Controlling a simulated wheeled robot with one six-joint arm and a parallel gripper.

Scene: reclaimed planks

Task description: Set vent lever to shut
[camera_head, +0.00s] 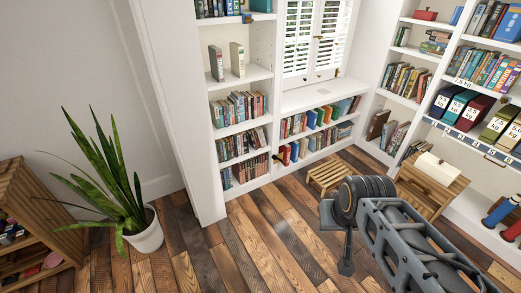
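I cannot make out a vent lever for certain in the head view. White louvred shutters (299,38) stand in the recess at the top centre, with a small dark fitting (318,38) between the panels. It is too small to tell what it is or how it is set. Several other small dark or orange fittings show on the shelving, also too small to tell.
A potted plant (146,236) and a wooden shelf unit (40,225) stand at the left. White bookshelves (241,78) line the back. Plank floor (235,255) is clear between them.

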